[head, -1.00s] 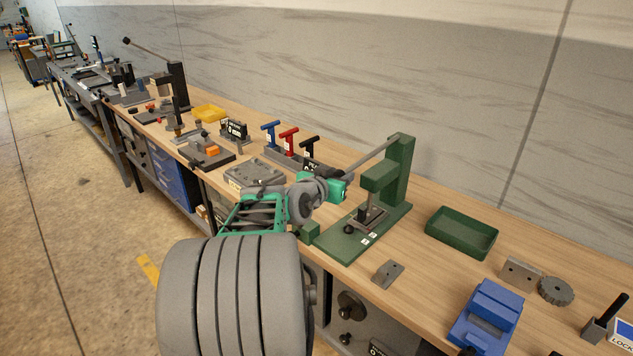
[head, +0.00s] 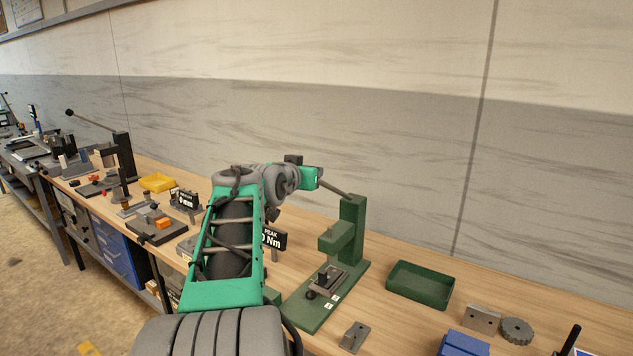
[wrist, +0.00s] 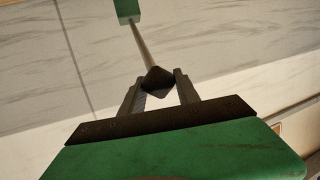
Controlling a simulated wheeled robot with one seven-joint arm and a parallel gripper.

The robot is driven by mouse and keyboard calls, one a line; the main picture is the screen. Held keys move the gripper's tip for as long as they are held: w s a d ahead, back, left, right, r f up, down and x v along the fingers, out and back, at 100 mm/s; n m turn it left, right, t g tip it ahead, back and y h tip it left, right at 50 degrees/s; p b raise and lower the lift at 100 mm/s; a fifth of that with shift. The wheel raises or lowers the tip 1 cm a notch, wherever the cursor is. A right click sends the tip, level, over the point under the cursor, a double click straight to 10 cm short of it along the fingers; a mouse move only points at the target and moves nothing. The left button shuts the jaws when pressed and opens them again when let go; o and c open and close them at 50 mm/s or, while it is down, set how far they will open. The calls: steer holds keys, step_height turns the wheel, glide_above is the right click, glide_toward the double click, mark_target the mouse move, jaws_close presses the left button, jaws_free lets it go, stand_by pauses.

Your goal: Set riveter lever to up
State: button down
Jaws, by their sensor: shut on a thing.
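The riveter is a green press with an upright post (head: 352,225), standing on a green base plate on the bench. Its lever is a thin grey rod (head: 336,190) that rises from the top of the post toward the upper left. In the wrist view the lever rod (wrist: 143,46) runs from the green post top (wrist: 127,9) to a dark knob (wrist: 158,78). My gripper (wrist: 158,85) is shut on that knob, with one finger on each side. In the head view my gripper (head: 318,181) is above and left of the post, its fingers hardly visible.
A green tray (head: 420,292) lies to the right of the riveter. A small grey bracket (head: 354,336) lies in front, with a gear (head: 516,330) farther right. A black "PEAK" display (head: 273,239) stands behind my arm. The wall rises behind the bench.

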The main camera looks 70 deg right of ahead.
steer(key=shift+s+d+r, duration=0.1)
steer(key=shift+s+r, duration=0.05)
steer(key=shift+r, duration=0.05)
steer(key=c, duration=1.1)
jaws_free()
steer(key=shift+s+d+f, duration=0.1)
steer(key=shift+o, duration=0.9)
steer(key=b+v, duration=0.3)
steer(key=v, duration=0.5)
steer(key=shift+f, duration=0.2)
